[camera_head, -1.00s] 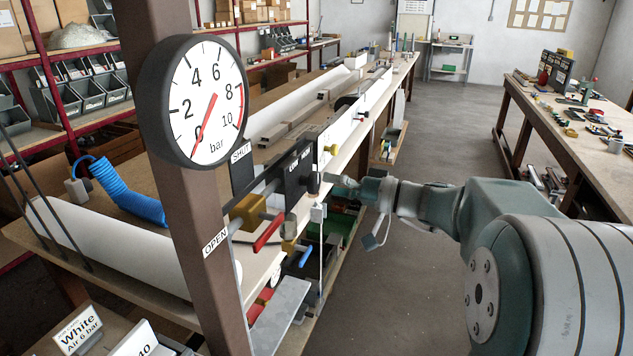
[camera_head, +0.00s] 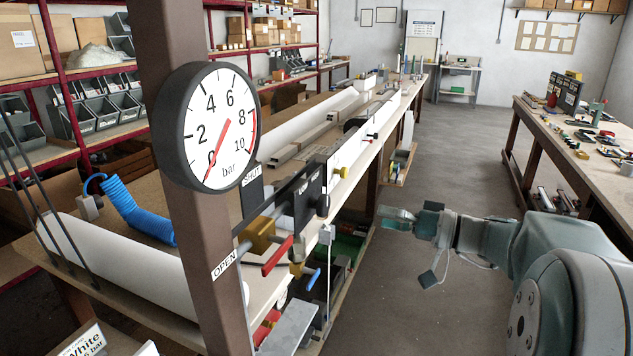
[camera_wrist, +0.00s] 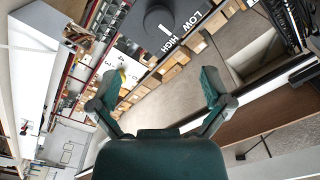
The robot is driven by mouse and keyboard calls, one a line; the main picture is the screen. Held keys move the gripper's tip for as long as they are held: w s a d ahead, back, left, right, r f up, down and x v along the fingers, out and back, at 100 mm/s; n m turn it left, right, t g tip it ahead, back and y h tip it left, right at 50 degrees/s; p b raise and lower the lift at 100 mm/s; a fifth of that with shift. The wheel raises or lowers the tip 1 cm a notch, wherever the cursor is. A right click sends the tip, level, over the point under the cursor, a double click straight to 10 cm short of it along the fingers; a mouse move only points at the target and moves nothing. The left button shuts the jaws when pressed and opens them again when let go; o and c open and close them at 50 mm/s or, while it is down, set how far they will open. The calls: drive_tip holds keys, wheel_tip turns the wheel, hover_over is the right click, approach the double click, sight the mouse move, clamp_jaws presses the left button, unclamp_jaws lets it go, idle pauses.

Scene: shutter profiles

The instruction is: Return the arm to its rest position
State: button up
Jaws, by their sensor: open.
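My gripper (camera_head: 396,216) is in front of the workbench's right edge in the head view, over the open aisle. A gap of floor shows between its tips and the black panel (camera_head: 310,190) on the bench. In the wrist view my gripper (camera_wrist: 158,92) has its two green fingers spread wide with nothing between them. A dark round knob (camera_wrist: 160,28) with LOW and HIGH marks lies ahead of the fingers, apart from them. My arm reaches in from the right of the head view.
A pressure gauge (camera_head: 214,128) hangs on a brown post at the left. A red lever (camera_head: 277,257) and a blue lever (camera_head: 313,279) stick out near the bench front. A second bench (camera_head: 560,140) stands at the right. The aisle floor (camera_head: 450,140) is clear.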

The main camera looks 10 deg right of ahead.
drive_tip(key=s+a+f+g+h, duration=0.6)
drive_tip(key=s+a+f+g, duration=0.1)
drive_tip(key=s+a, duration=0.45)
drive_tip(key=s+d+f+m+t+h, duration=0.1)
drive_tip(key=s+f+h, duration=0.3)
drive_tip(key=s+h, duration=0.4)
drive_tip(key=shift+s+d+t+h, duration=0.3)
drive_tip(key=shift+s+d+t, duration=0.2)
drive_tip(key=shift+s+d, duration=0.1)
